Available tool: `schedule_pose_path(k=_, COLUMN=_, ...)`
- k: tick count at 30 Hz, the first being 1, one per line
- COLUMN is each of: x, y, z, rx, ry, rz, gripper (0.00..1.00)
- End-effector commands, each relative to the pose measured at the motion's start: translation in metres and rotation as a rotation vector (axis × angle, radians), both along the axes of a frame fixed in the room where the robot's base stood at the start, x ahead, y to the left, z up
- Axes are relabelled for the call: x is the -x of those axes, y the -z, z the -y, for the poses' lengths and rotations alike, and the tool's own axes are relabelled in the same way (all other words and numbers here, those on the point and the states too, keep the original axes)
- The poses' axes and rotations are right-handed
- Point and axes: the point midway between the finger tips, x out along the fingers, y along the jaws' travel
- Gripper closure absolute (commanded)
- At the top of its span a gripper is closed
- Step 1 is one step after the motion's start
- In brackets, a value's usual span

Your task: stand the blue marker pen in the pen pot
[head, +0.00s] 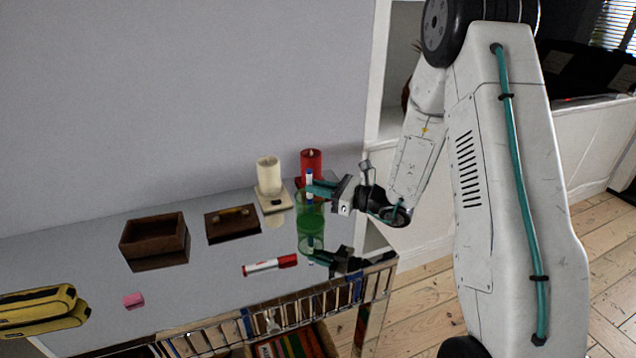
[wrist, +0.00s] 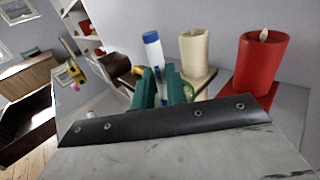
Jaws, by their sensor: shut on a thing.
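The blue marker pen (head: 309,175) is upright, with its blue end up, above the green see-through pen pot (head: 311,218) at the right end of the table. In the wrist view the pen (wrist: 152,48) rises just beyond my finger tips. My gripper (head: 318,188) reaches in from the right at about the pot's rim, its teal fingers shut on the pen. The fingers also show in the wrist view (wrist: 160,88). The pen's lower part is hidden by the fingers and pot, so I cannot tell how far it reaches inside.
A cream candle (head: 268,172) and a red candle (head: 311,162) stand behind the pot. A red marker (head: 270,265) lies in front. A brown lidded box (head: 232,224), an open brown box (head: 155,238), a pink block (head: 133,300) and a yellow case (head: 40,310) lie leftward on the glossy table.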

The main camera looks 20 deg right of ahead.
Motion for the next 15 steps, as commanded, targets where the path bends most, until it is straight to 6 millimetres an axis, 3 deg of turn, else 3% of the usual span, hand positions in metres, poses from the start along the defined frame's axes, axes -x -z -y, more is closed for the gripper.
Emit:
schedule_pose_path(k=11, x=0.0000, y=0.0022, z=0.0000, rx=0.000, ry=0.000, rz=0.000, gripper=1.00)
schedule_pose_path(k=12, x=0.0000, y=0.0022, z=0.0000, rx=0.000, ry=0.000, rz=0.000, gripper=0.75)
schedule_pose_path(k=14, x=0.0000, y=0.0021, z=0.0000, rx=0.000, ry=0.000, rz=0.000, gripper=0.61)
schedule_pose_path(k=15, x=0.0001, y=0.0021, z=-0.0001, rx=0.000, ry=0.000, rz=0.000, gripper=0.61)
